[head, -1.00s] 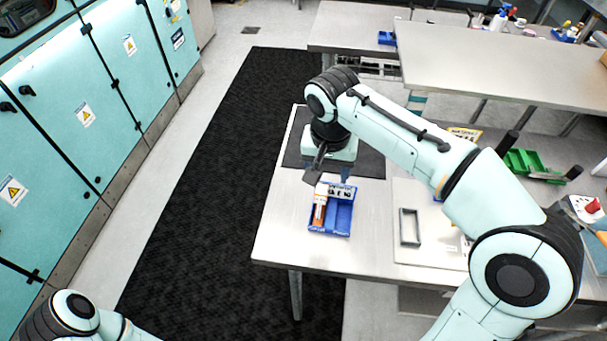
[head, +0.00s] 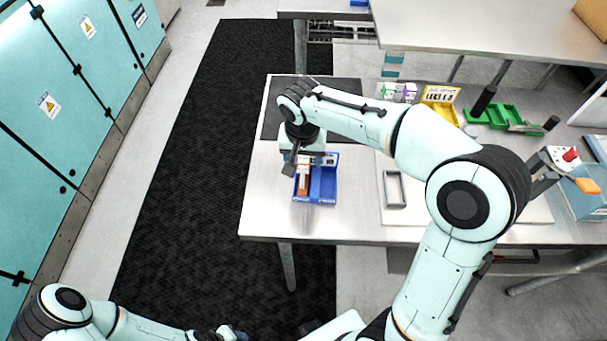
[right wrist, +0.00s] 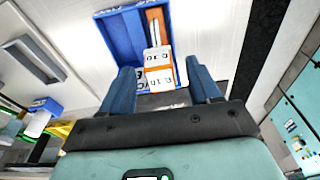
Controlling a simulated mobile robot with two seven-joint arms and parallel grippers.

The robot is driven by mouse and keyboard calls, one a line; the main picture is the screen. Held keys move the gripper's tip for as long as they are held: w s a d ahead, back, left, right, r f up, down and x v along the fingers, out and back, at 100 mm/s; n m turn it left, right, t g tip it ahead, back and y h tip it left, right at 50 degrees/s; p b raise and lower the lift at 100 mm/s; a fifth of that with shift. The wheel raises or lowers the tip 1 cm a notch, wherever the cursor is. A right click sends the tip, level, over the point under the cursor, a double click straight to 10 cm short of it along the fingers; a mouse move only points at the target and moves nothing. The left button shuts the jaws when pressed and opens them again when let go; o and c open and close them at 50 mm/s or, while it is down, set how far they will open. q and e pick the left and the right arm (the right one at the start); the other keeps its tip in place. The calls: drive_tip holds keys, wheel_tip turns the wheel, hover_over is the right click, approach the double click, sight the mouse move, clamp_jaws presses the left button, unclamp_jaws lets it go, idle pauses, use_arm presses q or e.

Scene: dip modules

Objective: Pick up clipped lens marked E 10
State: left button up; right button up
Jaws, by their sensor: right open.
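A blue two-compartment bin (head: 322,188) stands on the steel table near its left front edge; it also shows in the right wrist view (right wrist: 122,38). A white block with orange bands (right wrist: 158,68), printed with text ending in "10", lies at its left compartment in the head view; the letter before the number is hard to read. My right gripper (right wrist: 161,88) is open, with one blue finger on each side of the block's near end; contact cannot be told. My left gripper (head: 228,333) is low at the bottom edge, its jaws unclear.
A dark mat (head: 345,97) lies behind the bin. To the right are a grey rectangular frame (head: 394,190), a yellow labelled bin (head: 440,97) and a green tray (head: 495,115). Teal cabinets (head: 60,120) stand at the left. The table just right of the blue bin is clear.

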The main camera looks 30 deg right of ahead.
drive_tip(key=shift+w+d+f, duration=0.1)
drive_tip(key=shift+w+f, duration=0.1)
drive_tip(key=shift+f, duration=0.9)
clamp_jaws()
drive_tip(key=shift+r, duration=0.1)
